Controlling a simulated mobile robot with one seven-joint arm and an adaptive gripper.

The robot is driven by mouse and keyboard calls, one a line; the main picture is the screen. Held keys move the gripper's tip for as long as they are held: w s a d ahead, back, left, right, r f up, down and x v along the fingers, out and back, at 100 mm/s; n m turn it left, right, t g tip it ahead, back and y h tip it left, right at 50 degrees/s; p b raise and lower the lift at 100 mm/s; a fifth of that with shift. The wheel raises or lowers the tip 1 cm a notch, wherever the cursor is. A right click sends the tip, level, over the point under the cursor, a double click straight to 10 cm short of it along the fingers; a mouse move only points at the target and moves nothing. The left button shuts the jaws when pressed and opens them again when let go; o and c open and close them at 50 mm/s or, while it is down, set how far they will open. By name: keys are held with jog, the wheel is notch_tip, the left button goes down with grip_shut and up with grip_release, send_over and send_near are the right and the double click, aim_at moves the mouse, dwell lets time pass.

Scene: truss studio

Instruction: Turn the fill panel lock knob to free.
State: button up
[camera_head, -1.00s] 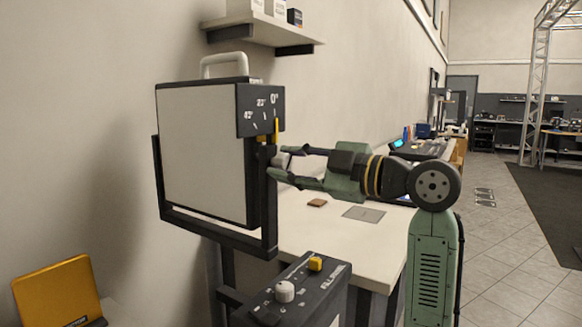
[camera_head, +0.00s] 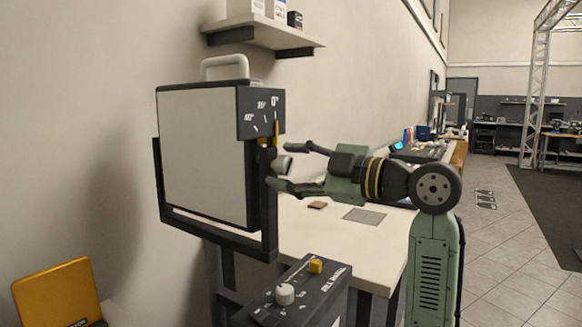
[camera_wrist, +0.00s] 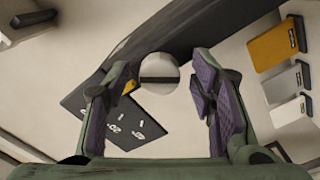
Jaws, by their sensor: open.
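The fill panel (camera_head: 205,150) is a pale flat panel in a dark yoke (camera_head: 215,238), with a handle on top and an angle scale (camera_head: 262,110) at its upper right edge. A light round knob (camera_head: 283,163) sits on the yoke's side below the scale. In the wrist view, the knob (camera_wrist: 158,73) is a pale disc with a dark bar running roughly level across it. My gripper (camera_head: 283,168) is open, its fingers on either side of the knob and apart from it. In the wrist view, my gripper (camera_wrist: 160,87) shows a gap at both sides. No lock wording is readable.
Below stands a dark control box (camera_head: 325,292) with a white knob (camera_head: 285,293) and a yellow knob (camera_head: 315,266). A pale table (camera_head: 310,235) is behind it. A shelf (camera_head: 265,35) hangs above the panel. A yellow case (camera_head: 60,292) is at lower left.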

jog(key=v, duration=1.2)
